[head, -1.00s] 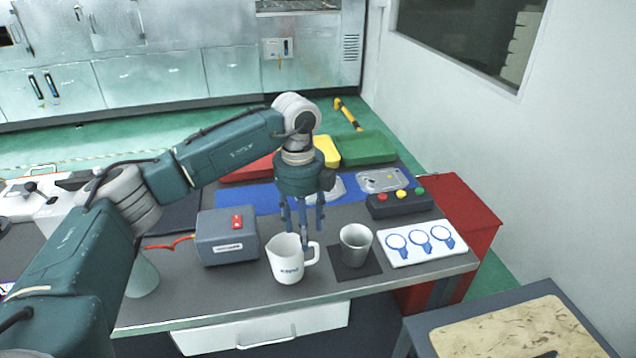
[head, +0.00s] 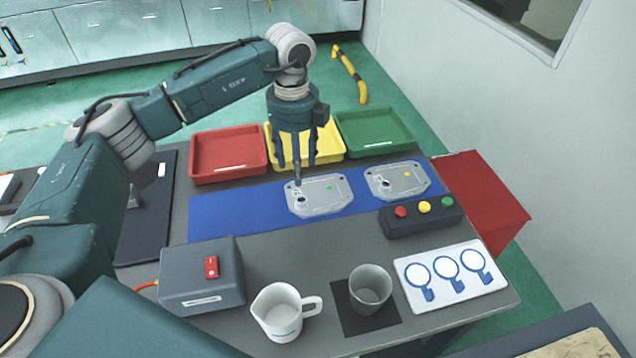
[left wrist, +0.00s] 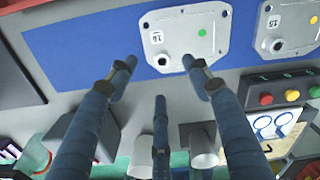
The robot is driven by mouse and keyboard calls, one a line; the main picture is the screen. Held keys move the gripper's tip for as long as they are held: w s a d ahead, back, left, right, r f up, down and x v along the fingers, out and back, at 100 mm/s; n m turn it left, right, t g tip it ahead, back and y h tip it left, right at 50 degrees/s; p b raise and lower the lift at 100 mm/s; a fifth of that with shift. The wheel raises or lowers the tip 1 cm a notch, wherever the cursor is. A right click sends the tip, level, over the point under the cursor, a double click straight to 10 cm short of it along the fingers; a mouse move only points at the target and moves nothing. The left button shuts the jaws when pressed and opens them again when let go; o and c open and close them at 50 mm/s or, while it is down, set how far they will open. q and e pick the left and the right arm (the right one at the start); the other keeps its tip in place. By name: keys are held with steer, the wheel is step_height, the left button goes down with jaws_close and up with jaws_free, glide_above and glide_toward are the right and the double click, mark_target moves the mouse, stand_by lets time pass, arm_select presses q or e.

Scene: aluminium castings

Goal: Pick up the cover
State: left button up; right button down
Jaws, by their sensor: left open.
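Two light grey metal covers lie flat on a blue mat (head: 230,217). The left cover (head: 328,196) has a green dot and what looks like "14"; it also shows in the left wrist view (left wrist: 180,38). My left gripper (head: 297,170) is open and empty, fingers pointing down by the left end of the left cover. A fingertip overlaps that cover in the head view; I cannot tell whether they touch. My right gripper is not in view.
Red (head: 228,158), yellow (head: 328,150) and green (head: 375,130) trays stand behind the mat. A button box (head: 422,218) is at right. A grey switch box (head: 203,278), white jug (head: 280,318), metal cup (head: 370,292) and marked card (head: 450,275) stand in front.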

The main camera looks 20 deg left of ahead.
mark_target(301, 193)
arm_select(q)
steer(key=f, duration=0.3)
steer(key=f+p, duration=0.1)
steer(key=shift+s+f, duration=0.15)
steer(key=shift+s, duration=0.1)
steer(key=f+p, duration=0.2)
steer(key=f, duration=0.1)
steer(key=shift+s+d, duration=0.1)
steer(key=shift+d, duration=0.3)
step_height(301, 193, down, 2)
steer(key=shift+f, duration=0.2)
steer(key=c, duration=1.2)
jaws_close()
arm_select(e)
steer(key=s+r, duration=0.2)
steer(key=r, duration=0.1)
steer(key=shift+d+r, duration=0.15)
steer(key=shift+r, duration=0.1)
